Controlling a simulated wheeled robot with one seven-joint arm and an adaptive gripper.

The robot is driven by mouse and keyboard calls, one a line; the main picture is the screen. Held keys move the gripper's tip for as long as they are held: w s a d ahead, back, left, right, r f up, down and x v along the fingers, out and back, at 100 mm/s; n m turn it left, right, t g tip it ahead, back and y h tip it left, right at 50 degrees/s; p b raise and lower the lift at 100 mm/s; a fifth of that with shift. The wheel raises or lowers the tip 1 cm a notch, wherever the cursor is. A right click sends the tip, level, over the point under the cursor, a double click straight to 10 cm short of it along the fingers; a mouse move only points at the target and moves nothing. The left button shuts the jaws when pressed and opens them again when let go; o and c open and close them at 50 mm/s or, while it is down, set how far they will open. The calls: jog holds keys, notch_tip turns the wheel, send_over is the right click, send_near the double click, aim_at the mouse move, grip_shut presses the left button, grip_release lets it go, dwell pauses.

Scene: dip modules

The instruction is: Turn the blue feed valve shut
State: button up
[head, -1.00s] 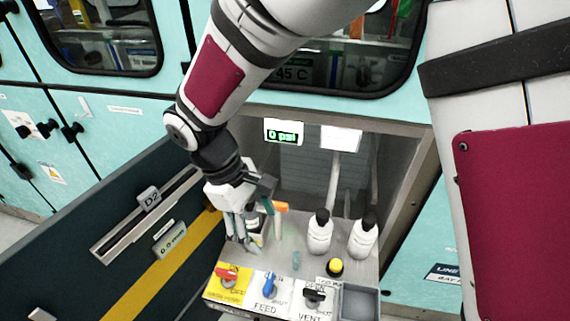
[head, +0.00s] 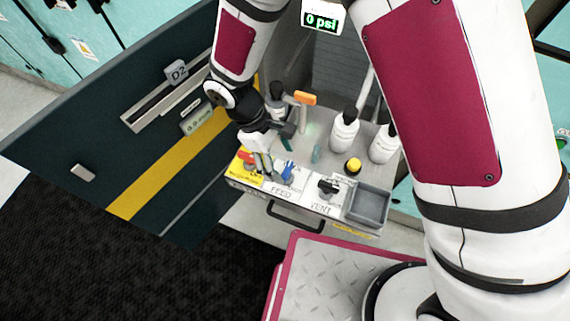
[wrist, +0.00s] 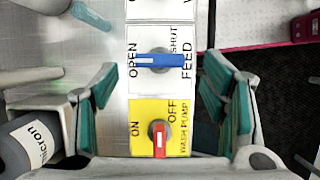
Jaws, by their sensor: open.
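The blue feed valve handle (head: 287,169) is on the white FEED plate at the front of the panel. In the wrist view the blue handle (wrist: 165,61) lies crosswise, its white mark on the side of the word OPEN. My gripper (head: 270,174) is open and empty, pointing down over the panel by the feed and wash pump plates. In the wrist view its teal-padded fingers (wrist: 168,95) stand wide apart on either side of the plates. The blue handle lies ahead of and between them; contact is not visible.
The red wash pump handle (wrist: 159,138) on its yellow plate is close below the feed valve. The black vent valve (head: 327,187), a yellow button (head: 353,166), white bottles (head: 345,130) and a grey tray (head: 369,205) are to the right. An orange-topped item (head: 305,98) stands behind.

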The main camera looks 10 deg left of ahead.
aim_at(286, 168)
jog(key=shift+x, duration=1.75)
jog(key=c, duration=1.1)
jog(key=shift+c, duration=0.2)
